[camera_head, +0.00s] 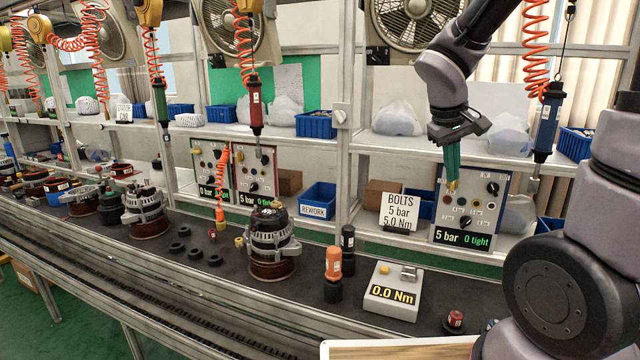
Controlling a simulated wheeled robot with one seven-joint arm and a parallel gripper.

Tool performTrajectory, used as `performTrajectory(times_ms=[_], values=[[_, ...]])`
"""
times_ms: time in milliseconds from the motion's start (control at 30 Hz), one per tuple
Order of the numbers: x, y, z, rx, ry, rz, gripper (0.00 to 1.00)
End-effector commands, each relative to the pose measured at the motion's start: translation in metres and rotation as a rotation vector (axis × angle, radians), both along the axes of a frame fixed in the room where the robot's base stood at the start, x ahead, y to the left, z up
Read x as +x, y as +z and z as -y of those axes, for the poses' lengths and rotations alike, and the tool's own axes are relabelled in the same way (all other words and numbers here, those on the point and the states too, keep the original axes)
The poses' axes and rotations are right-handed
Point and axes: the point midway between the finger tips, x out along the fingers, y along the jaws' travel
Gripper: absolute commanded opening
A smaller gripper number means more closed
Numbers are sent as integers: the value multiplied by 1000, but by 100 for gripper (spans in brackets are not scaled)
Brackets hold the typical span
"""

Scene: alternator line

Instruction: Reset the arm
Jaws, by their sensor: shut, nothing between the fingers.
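My arm comes in from the right side, and its upper part rises out of the top of the picture. The wrist hangs down at the upper right, above the far side of the bench. My gripper (453,180) points downward with its teal fingers together and nothing held between them. It is in front of the control panel (470,208) reading "5 bar 0 tight" and hides part of it. I cannot tell whether the fingers touch the panel.
The workbench (215,280) carries an alternator (270,243), an orange-capped tool (333,268) and a "0.0 Nm" tester (392,290). A blue screwdriver (547,122) hangs right of my gripper. A "BOLTS" sign (398,212) stands left of the panel. Shelf posts stand behind.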

Motion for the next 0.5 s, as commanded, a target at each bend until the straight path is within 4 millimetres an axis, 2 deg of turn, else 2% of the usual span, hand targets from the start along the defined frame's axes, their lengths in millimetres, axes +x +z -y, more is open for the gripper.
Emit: performTrajectory(times_ms=[33, 100, 500], values=[[-10, 14, 2, 55, -52, 35, 0], [-24, 28, 1, 134, -115, 72, 0], [-92, 103, -24, 569, -373, 308, 0]])
